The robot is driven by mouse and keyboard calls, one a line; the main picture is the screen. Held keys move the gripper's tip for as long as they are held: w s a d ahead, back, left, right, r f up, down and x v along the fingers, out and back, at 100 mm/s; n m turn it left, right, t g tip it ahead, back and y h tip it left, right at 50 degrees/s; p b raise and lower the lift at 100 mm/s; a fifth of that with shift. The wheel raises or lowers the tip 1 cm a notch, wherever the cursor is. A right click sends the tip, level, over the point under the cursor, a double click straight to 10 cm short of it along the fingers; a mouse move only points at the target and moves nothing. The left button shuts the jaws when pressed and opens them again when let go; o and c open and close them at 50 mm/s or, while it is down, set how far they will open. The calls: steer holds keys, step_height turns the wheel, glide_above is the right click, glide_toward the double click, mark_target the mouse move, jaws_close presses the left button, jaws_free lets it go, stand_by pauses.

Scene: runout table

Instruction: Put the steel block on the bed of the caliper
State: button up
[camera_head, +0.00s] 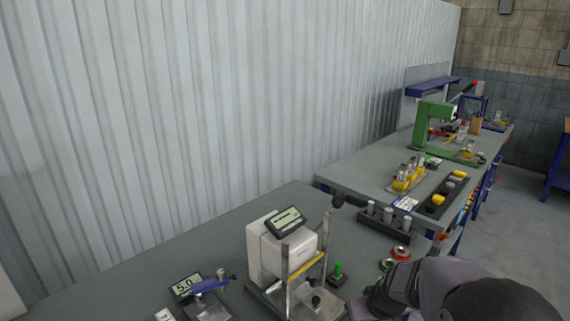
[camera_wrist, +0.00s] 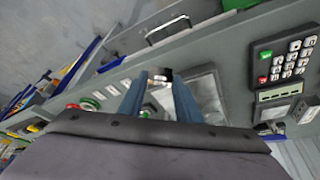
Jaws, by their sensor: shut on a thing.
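My gripper (camera_wrist: 160,76) shows in the wrist view with two blue fingers, shut on a small shiny grey piece, which looks like the steel block (camera_wrist: 158,82). Only part of it shows between the fingertips. A flat metal plate (camera_wrist: 206,95) lies beside the right finger; I cannot tell how high the block is above the surface. In the head view, a device with a digital display (camera_head: 187,284), a blue lever and a grey bed, likely the caliper (camera_head: 212,309), stands at the lower left. My fingers are hidden there; my arm is at the lower right.
A black keypad (camera_wrist: 288,50) is at right in the wrist view. Bare bench lies behind the caliper.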

steer(key=s+d+f+m, duration=0.2)
steer(key=d, duration=0.1)
steer(key=shift+h, duration=0.4)
steer(key=shift+w+n, duration=0.15)
steer(key=shift+n, duration=0.15)
steer(key=s+f, duration=0.4)
steer(key=w+a+r+n, duration=0.1)
steer(key=w+a, duration=0.1)
steer(key=a, duration=0.3)
steer(key=w+a+r+n+y+p, duration=0.1)
steer(key=w+a+r, duration=0.1)
steer(key=a, duration=0.3)
steer(key=w+a+r+p, duration=0.1)
steer(key=w+a, duration=0.1)
steer(key=a, duration=0.4)
steer(key=shift+a+r+n, duration=0.1)
steer(key=shift+r+n, duration=0.3)
steer(key=s+a+r+m+b, duration=0.1)
steer(key=a+r+m, duration=0.15)
steer(key=a, duration=2.65)
steer(key=s+a+r+m+h, duration=0.2)
steer(key=s+a+m, duration=0.3)
steer(key=s+a, duration=0.3)
steer(key=shift+s+a+r+h+b, duration=0.4)
steer(key=shift+a, duration=1.4)
